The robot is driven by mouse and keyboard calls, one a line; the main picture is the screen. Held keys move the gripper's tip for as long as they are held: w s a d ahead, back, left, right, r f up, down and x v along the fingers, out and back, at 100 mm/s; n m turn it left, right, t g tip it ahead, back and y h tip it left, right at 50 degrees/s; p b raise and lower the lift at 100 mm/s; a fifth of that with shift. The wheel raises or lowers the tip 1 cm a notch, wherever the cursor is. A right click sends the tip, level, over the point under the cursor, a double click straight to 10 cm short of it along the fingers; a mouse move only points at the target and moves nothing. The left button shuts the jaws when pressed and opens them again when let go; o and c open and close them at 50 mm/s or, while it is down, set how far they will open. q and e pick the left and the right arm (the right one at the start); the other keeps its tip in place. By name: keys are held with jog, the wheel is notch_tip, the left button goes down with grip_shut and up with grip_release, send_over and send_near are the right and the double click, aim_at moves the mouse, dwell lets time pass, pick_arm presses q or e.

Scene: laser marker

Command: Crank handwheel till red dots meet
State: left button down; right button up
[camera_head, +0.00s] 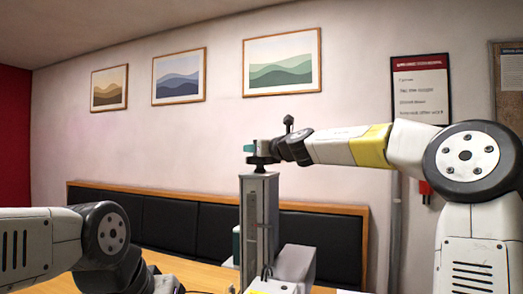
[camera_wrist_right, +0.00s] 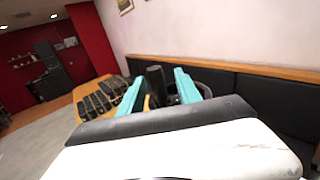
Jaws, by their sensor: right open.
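The laser marker's grey column (camera_head: 258,215) stands upright in the middle of the head view. A dark handwheel (camera_head: 262,161) sits on top, mostly hidden by my right wrist. My right gripper (camera_head: 250,148) is over the wheel, its teal fingertips pointing left. In the right wrist view, the two teal fingers (camera_wrist_right: 157,80) are apart, with a black upright crank knob (camera_wrist_right: 155,84) showing between them. I cannot tell whether they touch it. Part of the dark wheel rim (camera_wrist_right: 204,90) shows beside the right finger. The red dots cannot be made out.
A wooden table (camera_head: 185,268) lies below, with a grey machine body (camera_head: 295,262) beside the column. A black padded bench (camera_head: 170,222) runs along the wall behind. In the right wrist view, several dark items (camera_wrist_right: 100,100) lie on the table at left.

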jog(key=shift+v, duration=2.55)
jog(key=shift+s+f, duration=0.1)
